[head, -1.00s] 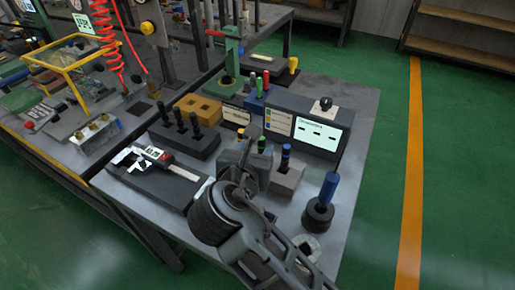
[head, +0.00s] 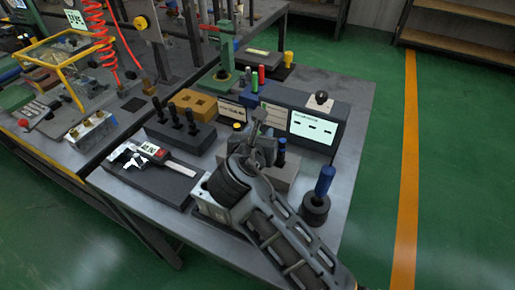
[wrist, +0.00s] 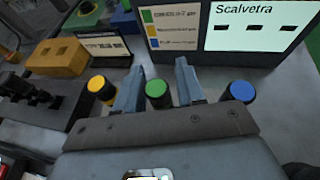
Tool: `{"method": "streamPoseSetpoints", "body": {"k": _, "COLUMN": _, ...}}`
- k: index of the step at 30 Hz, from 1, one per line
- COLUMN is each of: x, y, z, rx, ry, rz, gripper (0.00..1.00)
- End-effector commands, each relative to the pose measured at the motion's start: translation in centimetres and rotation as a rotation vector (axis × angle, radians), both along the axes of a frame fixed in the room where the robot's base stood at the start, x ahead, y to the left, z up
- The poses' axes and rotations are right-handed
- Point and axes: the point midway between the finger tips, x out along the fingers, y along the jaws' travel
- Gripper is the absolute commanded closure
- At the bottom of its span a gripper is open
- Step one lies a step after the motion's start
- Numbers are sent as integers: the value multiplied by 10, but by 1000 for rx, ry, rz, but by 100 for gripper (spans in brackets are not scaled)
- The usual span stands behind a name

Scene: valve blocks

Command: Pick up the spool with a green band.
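The spool with a green band (wrist: 157,94) shows its round green top in the wrist view, between my two fingers. My gripper (wrist: 159,82) is open, with a finger on each side of the green top and gaps beside it. A spool with a yellow top (wrist: 98,85) stands to the left and one with a blue top (wrist: 240,90) to the right. In the head view my gripper (head: 262,130) is over the grey block (head: 289,178) and hides the green spool. The yellow top (head: 238,126) and blue top (head: 281,146) show beside it.
A panel with a light screen (head: 313,129) stands behind the spools. A black block with several pegs (head: 181,132) and a caliper (head: 145,155) lie left. A blue-handled tool (head: 325,182) stands in a dark round base at the right. A yellow-brown block (head: 196,107) is behind.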

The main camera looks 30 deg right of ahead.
Motion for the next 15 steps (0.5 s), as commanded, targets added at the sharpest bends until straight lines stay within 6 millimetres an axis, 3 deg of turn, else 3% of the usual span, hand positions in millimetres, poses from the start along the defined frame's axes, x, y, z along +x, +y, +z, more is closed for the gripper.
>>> {"method": "streamPoseSetpoints", "body": {"k": 11, "x": 0, "y": 0, "z": 0, "rx": 0, "ry": 0, "rz": 0, "gripper": 98}}
{"method": "streamPoseSetpoints", "body": {"k": 15, "x": 0, "y": 0, "z": 0, "rx": 0, "ry": 0, "rz": 0, "gripper": 100}}
